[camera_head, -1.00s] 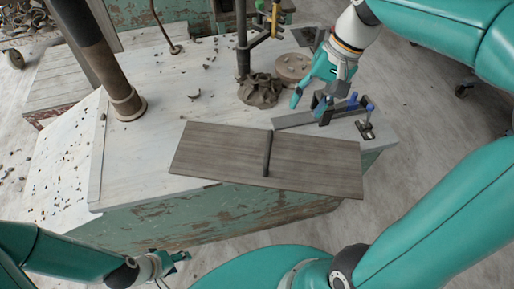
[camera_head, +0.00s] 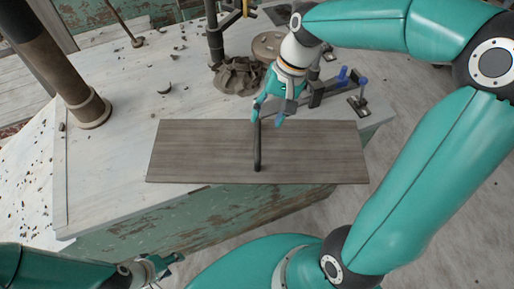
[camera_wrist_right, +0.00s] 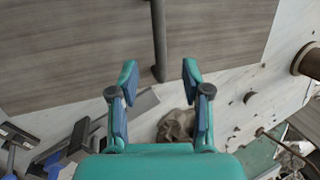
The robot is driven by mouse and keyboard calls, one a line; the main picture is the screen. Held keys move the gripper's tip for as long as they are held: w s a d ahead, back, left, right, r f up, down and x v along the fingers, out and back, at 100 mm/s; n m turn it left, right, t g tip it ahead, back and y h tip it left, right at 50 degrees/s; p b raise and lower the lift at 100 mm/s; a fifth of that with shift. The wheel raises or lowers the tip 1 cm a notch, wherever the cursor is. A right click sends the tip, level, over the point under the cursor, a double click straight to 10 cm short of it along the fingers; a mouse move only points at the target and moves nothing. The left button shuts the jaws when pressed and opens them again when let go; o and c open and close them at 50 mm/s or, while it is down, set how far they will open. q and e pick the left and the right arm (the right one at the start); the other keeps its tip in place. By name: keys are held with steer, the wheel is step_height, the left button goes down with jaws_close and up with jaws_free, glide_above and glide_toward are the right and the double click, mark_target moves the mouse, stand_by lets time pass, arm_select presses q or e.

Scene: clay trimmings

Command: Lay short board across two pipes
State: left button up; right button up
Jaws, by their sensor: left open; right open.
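A grey-brown wooden board (camera_head: 205,155) lies flat on the worktable; its near edge reaches or overhangs the table's front edge. It also shows in the right wrist view (camera_wrist_right: 85,45). A dark handle-like bar (camera_head: 257,150) runs across the board's middle, and its end shows in the right wrist view (camera_wrist_right: 158,40). My right gripper (camera_head: 268,118) is open and empty at the board's far edge, near the bar's far end; in its wrist view the fingers (camera_wrist_right: 157,80) are spread either side of the bar's line. My left gripper (camera_head: 168,264) is open and empty, low in front of the table. I cannot make out two pipes as supports.
A thick upright post (camera_head: 62,65) stands on the table at the left. A blue-handled clamp tool (camera_head: 345,80), a round wooden disc (camera_head: 268,46) and a clay heap (camera_head: 238,76) lie behind the board. Clay scraps (camera_head: 165,88) dot the tabletop. The table's left middle is mostly clear.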

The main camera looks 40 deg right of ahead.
mark_target(259, 135)
steer(key=x, duration=0.8)
steer(key=shift+a+f, duration=0.1)
steer(key=shift+f, duration=0.2)
jaws_close()
steer(key=shift+r, duration=0.1)
